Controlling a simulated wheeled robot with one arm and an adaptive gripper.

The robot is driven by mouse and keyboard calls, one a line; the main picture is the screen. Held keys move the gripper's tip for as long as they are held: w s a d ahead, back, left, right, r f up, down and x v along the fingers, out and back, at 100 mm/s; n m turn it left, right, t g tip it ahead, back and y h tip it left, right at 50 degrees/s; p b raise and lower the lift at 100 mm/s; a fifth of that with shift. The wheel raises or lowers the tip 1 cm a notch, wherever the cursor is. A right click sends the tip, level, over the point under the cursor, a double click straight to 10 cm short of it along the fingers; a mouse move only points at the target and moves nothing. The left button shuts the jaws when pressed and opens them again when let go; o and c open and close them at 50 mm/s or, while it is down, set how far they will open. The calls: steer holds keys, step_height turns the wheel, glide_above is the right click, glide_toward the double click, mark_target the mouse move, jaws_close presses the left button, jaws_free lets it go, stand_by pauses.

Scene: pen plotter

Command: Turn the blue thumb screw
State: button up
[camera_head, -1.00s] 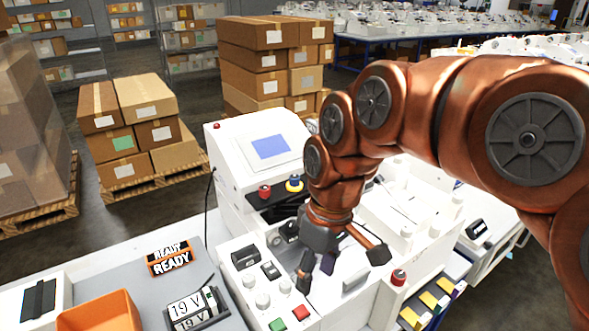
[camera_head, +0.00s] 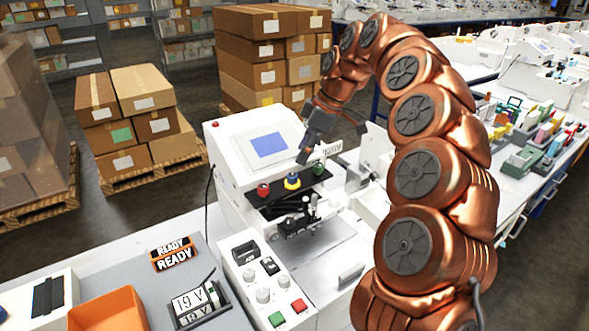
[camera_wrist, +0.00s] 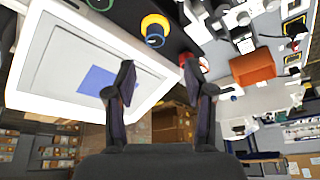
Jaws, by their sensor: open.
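The blue thumb screw (camera_head: 292,183) has a yellow ring and stands in the middle of a row of three on a black bar, between a red screw (camera_head: 263,190) and a green one (camera_head: 319,168). In the wrist view the blue screw (camera_wrist: 154,40) with its yellow ring lies beyond my fingertips, above the gap between them. My gripper (camera_wrist: 158,72) is open and empty. In the head view my gripper (camera_head: 330,142) is above and to the right of the screw, apart from it, with one finger pointing down toward the bar.
The white machine's screen (camera_head: 268,145) rises just behind the bar. A control panel with red (camera_head: 299,306) and green buttons lies in front.

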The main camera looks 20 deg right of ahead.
mark_target(293, 175)
steer(key=shift+w+d+p+x, duration=0.15)
steer(key=shift+p+x, duration=0.65)
steer(key=shift+x, duration=1.2)
steer(key=shift+w+d+p+x, duration=0.1)
steer(key=shift+p+x, duration=0.7)
steer(key=shift+x, duration=1.2)
jaws_close()
